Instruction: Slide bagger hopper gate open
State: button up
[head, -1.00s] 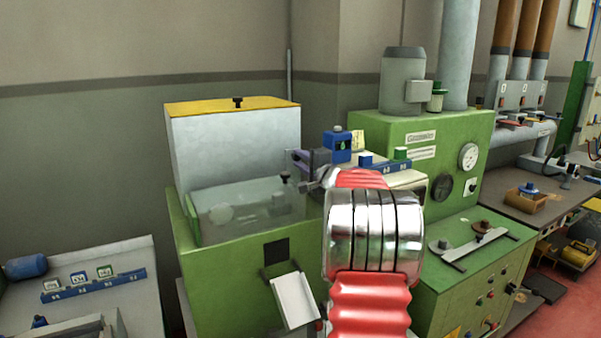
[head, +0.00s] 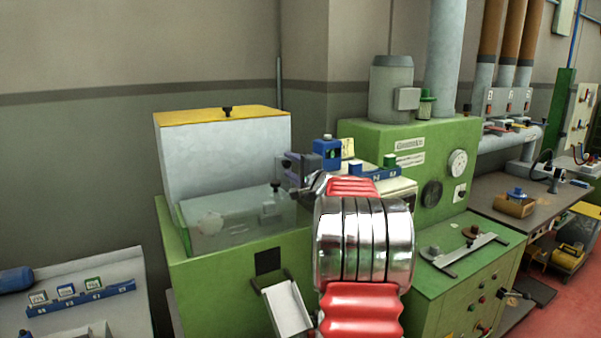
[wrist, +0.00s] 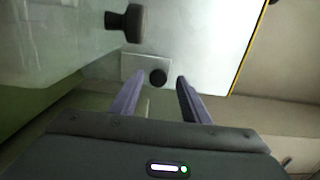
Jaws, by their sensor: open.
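A white hopper box (head: 225,155) with a yellow top stands on a green machine at centre-left, a clear-walled section (head: 225,222) in front of it. A dark knob (head: 276,186) shows at the right of the clear section. I cannot tell for sure which part is the gate. My gripper (wrist: 160,88) is open, its two purple fingers apart with nothing held. In the wrist view a small pale block with a round dark knob (wrist: 158,77) lies between and just beyond the fingertips. A larger dark knob (wrist: 127,22) is farther up. My arm partly hides the gripper in the head view.
A pale chute (head: 287,307) sticks out from the green front. A blue box (head: 327,152) is close behind the gripper. A second green machine (head: 410,160) with gauges stands right. A light bench (head: 90,265) is at left; red floor shows far right.

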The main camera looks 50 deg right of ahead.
jog(key=v, duration=1.3)
jog(key=shift+s, duration=0.3)
jog(key=w+a+f+n+g+y, duration=0.15)
jog(key=a+n+y, duration=0.25)
jog(key=a, duration=1.1)
jog(key=w+a+f+n+g+y, duration=0.1)
jog(key=w+a+n+g+y, duration=0.3)
jog(key=a, duration=1)
jog(key=s+a+f+n+g+y, duration=0.15)
jog(key=s+a+f+n, duration=0.25)
jog(key=s+a, duration=0.45)
jog(key=s+a+f+n+g, duration=0.3)
jog(key=s+a+f+n, duration=0.15)
jog(key=a, duration=0.65)
jog(key=s+a+f+n+g+h, duration=0.1)
jog(key=s+f+n+h, duration=0.3)
jog(key=s, duration=0.8)
jog(key=shift+s+a+f+n+g, duration=0.35)
jog(key=shift+f+n, duration=0.2)
jog(key=shift+f, duration=0.35)
